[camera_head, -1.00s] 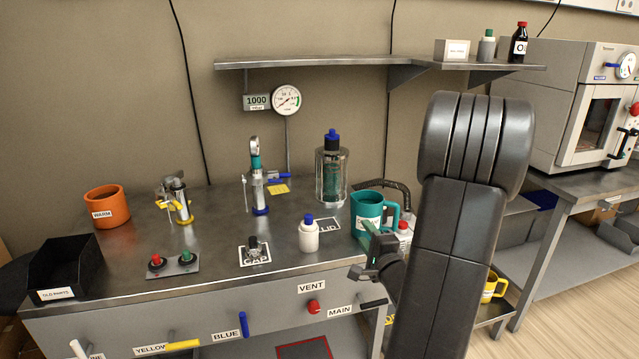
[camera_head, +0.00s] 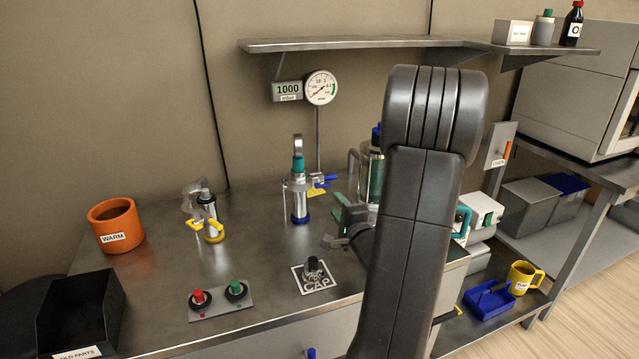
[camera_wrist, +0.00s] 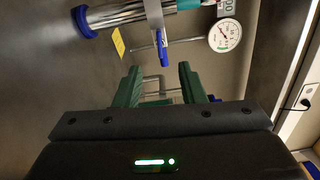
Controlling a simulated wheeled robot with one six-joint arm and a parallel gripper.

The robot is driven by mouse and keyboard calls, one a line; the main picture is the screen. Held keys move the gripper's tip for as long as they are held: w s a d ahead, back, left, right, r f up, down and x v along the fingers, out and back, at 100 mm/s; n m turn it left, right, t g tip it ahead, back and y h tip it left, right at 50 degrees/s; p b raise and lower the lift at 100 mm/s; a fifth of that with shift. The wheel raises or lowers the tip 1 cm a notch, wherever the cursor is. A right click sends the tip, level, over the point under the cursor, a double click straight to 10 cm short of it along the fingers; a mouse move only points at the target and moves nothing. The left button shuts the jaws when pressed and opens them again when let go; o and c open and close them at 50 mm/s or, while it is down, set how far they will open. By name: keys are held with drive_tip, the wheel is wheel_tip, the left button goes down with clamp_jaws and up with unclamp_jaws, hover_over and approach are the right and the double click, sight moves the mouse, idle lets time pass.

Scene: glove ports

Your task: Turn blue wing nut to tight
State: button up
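The blue wing nut (camera_head: 325,178) shows as a small blue bar on the right side of an upright metal clamp fitting (camera_head: 299,205) with a blue base ring. In the wrist view the blue wing nut (camera_wrist: 163,48) lies just beyond the fingertips, near the middle of the gap between them. My gripper (camera_head: 344,202) is to the right of the fitting and apart from it. In the wrist view my gripper (camera_wrist: 158,74) is open, its green fingers spread with nothing between them. My arm hides part of the bench to the right.
A yellow tag (camera_head: 317,191) lies by the fitting. A similar yellow-ringed fitting (camera_head: 211,222) and an orange WARM cup (camera_head: 116,225) stand left. A glass jar (camera_head: 367,172) is close to my gripper. A button plate (camera_head: 219,299) and CAP mat (camera_head: 299,275) lie in front.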

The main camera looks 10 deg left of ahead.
sight(323, 187)
drive_tip(key=p+x, duration=0.1)
drive_tip(key=x, duration=1)
drive_tip(key=shift+w+a, duration=0.2)
drive_tip(key=shift+a, duration=0.05)
drive_tip(key=shift+c, duration=0.3)
clamp_jaws()
